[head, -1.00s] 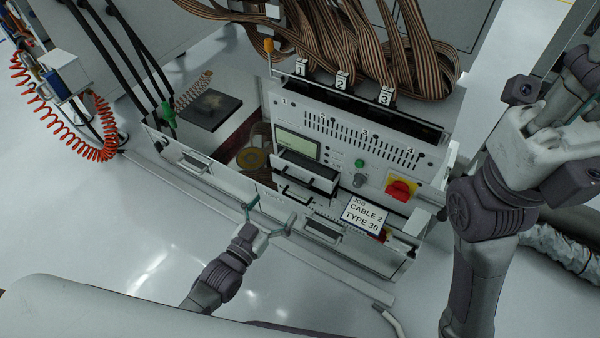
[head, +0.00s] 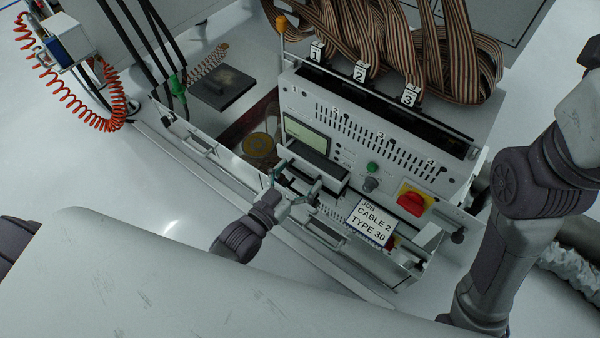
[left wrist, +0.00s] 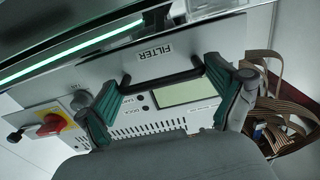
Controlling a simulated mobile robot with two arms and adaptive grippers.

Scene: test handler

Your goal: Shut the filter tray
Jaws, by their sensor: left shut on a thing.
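The filter tray (head: 322,168) is a small pale drawer with a dark inside. It stands out from the front of the test handler (head: 365,150), below the display. In the left wrist view its front bears the label FILTER (left wrist: 153,53) and a black bar handle (left wrist: 165,78). My left gripper (head: 296,186) is at the tray's front in the head view. In the left wrist view its green-padded fingers (left wrist: 163,92) are shut on the two ends of the handle. My right arm is at the right of the head view, its gripper out of frame.
A card reading CABLE 2 TYPE 30 (head: 370,222) and a red knob (head: 411,203) are right of the tray. An open bin with a yellow roll (head: 258,146) is to its left. Ribbon cables (head: 390,50) hang behind.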

